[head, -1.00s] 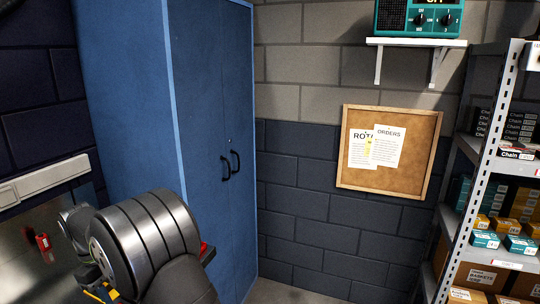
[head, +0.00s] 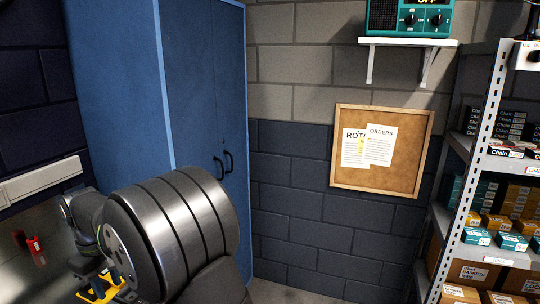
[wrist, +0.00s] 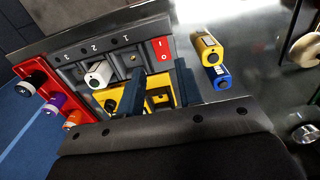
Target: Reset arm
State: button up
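My gripper (wrist: 160,92) shows in the wrist view with its two dark fingers apart and nothing visibly held between them. A red-and-white switch-like part (wrist: 162,49) is at the tray's right end. In the head view, my silvery arm link fills the lower left and the fingertips cannot be made out.
A yellow block (wrist: 207,48) and a blue block (wrist: 218,76) lie right of the tray. A red rack (wrist: 45,103) with several coloured cylinders is at left. The head view shows a blue cabinet (head: 195,110), a corkboard (head: 400,180), and a stocked shelf (head: 490,150).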

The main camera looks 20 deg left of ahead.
notch_tip(320, 180, up, 9)
jog(key=n, duration=0.4)
jog(key=shift+f+n, duration=0.2)
jog(key=shift+n, duration=0.2)
jog(key=shift+a, duration=0.1)
dwell(1.4)
